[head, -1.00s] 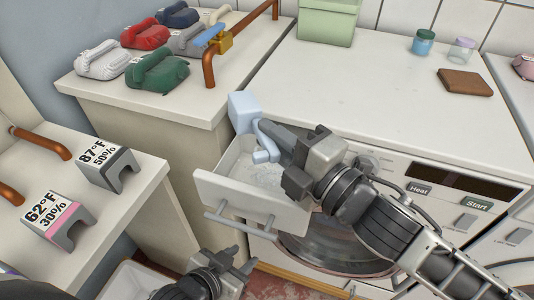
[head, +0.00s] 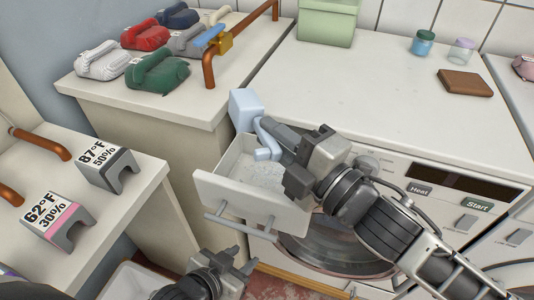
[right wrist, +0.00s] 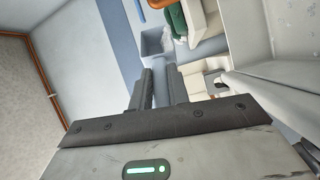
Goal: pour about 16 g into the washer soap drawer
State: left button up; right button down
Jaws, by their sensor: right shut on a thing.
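The washer soap drawer (head: 250,198) is pulled out at the front left of the washer, with pale powder (head: 262,176) inside. My right gripper (head: 277,137) is shut on the handle of a light blue scoop (head: 244,105). The scoop's cup is above the drawer's back left part, and its curved handle hangs over the drawer. The inside of the cup and any falling powder cannot be made out in the head view. In the right wrist view the fingers (right wrist: 160,88) stand close together. My left gripper (head: 240,262) is open and empty, below the drawer front.
The washer top (head: 370,80) holds a green box (head: 327,22), two small jars and a brown block (head: 465,82). Two label stands (head: 107,165) sit on the nearer left surface.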

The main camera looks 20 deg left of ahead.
jog(key=shift+d+r+m, duration=0.1)
jog(key=shift+r+m, duration=0.45)
jog(key=shift+m, duration=0.05)
dwell(0.8)
jog(key=shift+w+d+f+m+t+y+b, duration=0.15)
jog(key=shift+m+t+y+b, duration=0.2)
jog(key=shift+m, duration=0.6)
jog(key=shift+w+d+f+m+t+y+b, duration=0.15)
jog(key=shift+m+t+b, duration=0.25)
jog(key=shift+m, duration=0.55)
dwell(2.1)
jog(key=shift+r+m+t+p, duration=0.55)
jog(key=shift+r+m, duration=0.2)
jog(key=shift+m, duration=0.35)
dwell(0.9)
jog(key=shift+w+m, duration=0.1)
jog(key=shift+m, duration=0.2)
